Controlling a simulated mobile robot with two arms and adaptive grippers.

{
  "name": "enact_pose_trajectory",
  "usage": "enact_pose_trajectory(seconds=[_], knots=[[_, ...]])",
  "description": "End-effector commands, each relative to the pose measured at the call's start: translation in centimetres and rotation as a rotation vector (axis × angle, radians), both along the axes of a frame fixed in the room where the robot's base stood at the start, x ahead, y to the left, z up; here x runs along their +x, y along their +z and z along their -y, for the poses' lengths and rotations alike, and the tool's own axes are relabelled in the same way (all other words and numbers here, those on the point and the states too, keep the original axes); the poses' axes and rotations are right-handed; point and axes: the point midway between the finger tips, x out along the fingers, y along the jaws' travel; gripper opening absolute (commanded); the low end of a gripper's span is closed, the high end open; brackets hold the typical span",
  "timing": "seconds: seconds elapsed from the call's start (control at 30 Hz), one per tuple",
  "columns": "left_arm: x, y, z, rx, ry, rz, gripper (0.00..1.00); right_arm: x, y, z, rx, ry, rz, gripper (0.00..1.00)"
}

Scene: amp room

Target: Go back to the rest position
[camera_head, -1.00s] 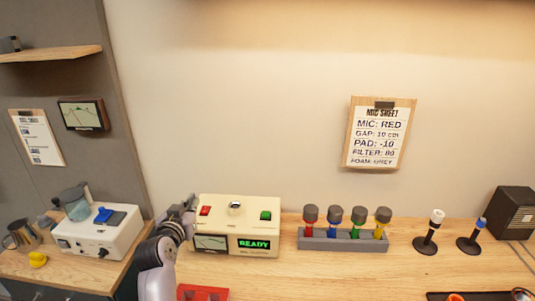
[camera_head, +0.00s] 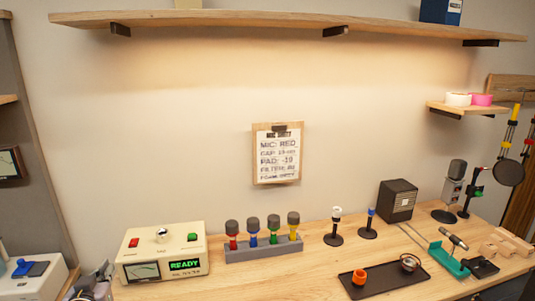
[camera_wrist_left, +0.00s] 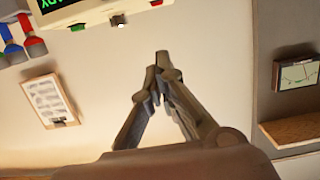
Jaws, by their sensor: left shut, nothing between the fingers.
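My left gripper (camera_head: 103,270) shows at the lower left of the head view, beside the left end of the cream amp box (camera_head: 190,247) and apart from anything I can make out it holding. In the left wrist view its fingers (camera_wrist_left: 162,72) meet at the tips, with nothing between them. That view is upside down, with the box (camera_wrist_left: 70,12) at the top left. The box has a red button, a green button, a knob, a meter and a green READY display. My right gripper is in neither view.
A grey rack (camera_head: 265,250) holds several coloured microphones. Two small stands (camera_head: 334,238), a black speaker (camera_head: 397,200) and a dark tray (camera_head: 384,280) with an orange cup (camera_head: 359,276) stand farther right. A clipboard (camera_head: 277,154) hangs on the wall. A long shelf (camera_head: 290,23) runs above.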

Motion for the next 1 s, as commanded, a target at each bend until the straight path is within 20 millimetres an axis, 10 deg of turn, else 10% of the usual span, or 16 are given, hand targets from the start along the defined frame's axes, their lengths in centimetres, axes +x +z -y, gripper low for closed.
enact_pose_trajectory(seconds=[0.53,1.0], knots=[[-7.4,-8.0,7.2,0.030,-0.156,-0.325,0.00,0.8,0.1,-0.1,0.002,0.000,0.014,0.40],[-24.6,-16.7,16.3,0.017,-0.309,-0.829,0.00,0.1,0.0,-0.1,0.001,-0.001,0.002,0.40]])
